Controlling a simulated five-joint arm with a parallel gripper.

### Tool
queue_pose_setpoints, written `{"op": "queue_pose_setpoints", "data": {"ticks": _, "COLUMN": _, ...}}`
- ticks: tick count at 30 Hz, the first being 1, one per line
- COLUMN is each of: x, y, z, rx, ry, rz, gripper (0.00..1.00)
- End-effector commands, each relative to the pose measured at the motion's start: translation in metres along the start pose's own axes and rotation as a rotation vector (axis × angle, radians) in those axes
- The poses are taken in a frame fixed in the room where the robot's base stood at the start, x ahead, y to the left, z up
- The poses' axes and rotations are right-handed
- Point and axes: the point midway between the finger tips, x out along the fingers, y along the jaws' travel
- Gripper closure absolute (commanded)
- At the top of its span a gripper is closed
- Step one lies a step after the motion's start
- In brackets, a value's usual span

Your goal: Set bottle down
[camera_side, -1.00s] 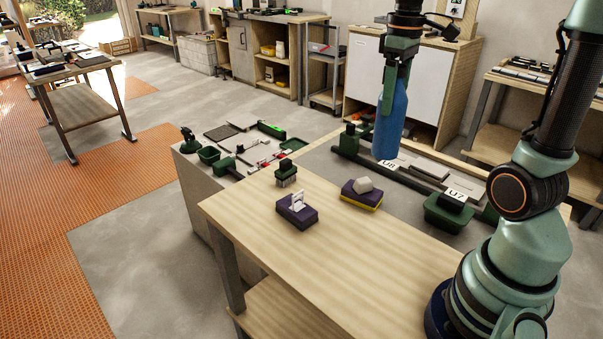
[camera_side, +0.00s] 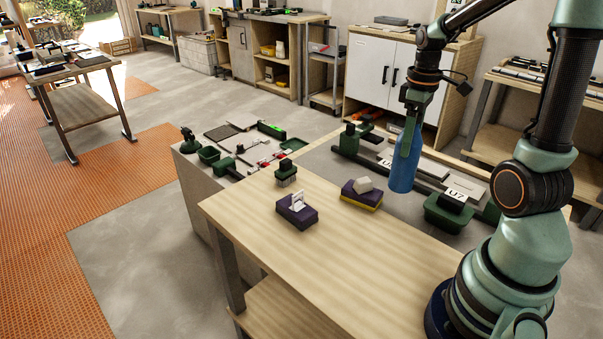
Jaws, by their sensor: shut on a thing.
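The blue bottle (camera_side: 404,164) hangs upright below my gripper (camera_side: 408,130) in the side view. My gripper is shut on its upper part, and a green finger covers part of its side. The bottle's lower end appears over the grey tray area behind the wooden bench (camera_side: 300,240). I cannot tell for sure whether its base touches anything; no contact shows.
On the bench stand a purple block with a white piece (camera_side: 297,211), a purple and yellow sponge with a pale piece (camera_side: 362,194) and a dark green brush (camera_side: 286,173). A green tub (camera_side: 448,213) is right of the bottle. The front bench top is clear.

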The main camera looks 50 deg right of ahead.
Motion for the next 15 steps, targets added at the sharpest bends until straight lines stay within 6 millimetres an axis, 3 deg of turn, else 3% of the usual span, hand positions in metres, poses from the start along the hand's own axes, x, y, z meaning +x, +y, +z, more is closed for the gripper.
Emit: {"op": "queue_pose_setpoints", "data": {"ticks": 15, "x": 0.057, "y": 0.000, "z": 0.000, "rx": 0.000, "ry": -0.001, "rz": -0.001, "gripper": 1.00}}
